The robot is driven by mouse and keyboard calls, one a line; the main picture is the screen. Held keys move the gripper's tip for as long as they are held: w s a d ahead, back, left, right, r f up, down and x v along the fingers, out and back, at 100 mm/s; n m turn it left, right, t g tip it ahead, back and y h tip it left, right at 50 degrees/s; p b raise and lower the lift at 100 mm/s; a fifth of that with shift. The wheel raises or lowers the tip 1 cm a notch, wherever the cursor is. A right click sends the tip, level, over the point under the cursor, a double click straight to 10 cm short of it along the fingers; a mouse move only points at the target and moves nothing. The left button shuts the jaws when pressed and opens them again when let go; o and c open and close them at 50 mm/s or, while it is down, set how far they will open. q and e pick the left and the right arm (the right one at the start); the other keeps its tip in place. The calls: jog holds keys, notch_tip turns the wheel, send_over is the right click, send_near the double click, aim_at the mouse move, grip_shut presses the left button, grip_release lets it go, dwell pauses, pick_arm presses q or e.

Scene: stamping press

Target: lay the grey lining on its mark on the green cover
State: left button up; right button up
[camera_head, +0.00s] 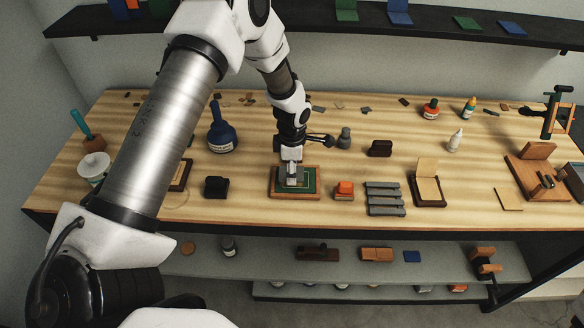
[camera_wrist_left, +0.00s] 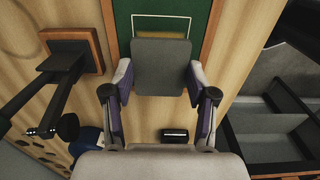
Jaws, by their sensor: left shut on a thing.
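The green cover (camera_head: 312,181) lies in a brown wooden frame at the middle front of the bench. In the left wrist view the green cover (camera_wrist_left: 206,18) fills the top, with a pale rectangular outline as its mark (camera_wrist_left: 160,16). My left gripper (camera_head: 291,172) points down over the cover. In its wrist view the gripper (camera_wrist_left: 159,72) is shut on the grey lining (camera_wrist_left: 162,62), one finger at each side. The lining overlaps the lower part of the outline in that view, hiding it. I cannot tell whether the lining touches the cover. My right gripper is not in view.
Right of the cover stand an orange-topped block (camera_head: 345,188), grey slats (camera_head: 386,200) and a dark tray with a tan card (camera_head: 428,188). A black block (camera_head: 216,187) and a blue bottle (camera_head: 222,139) stand to the left. A wooden clamp stand (camera_head: 538,170) is far right.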

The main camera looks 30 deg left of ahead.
pick_arm(q)
jog(key=shift+f+b, duration=0.45)
jog(key=shift+f, duration=0.7)
jog(key=o, duration=1)
jog(key=shift+c, duration=0.6)
notch_tip(320, 180, up, 7)
jog(key=p, duration=0.6)
jog(key=shift+r+p, duration=0.15)
jog(key=shift+p, duration=0.2)
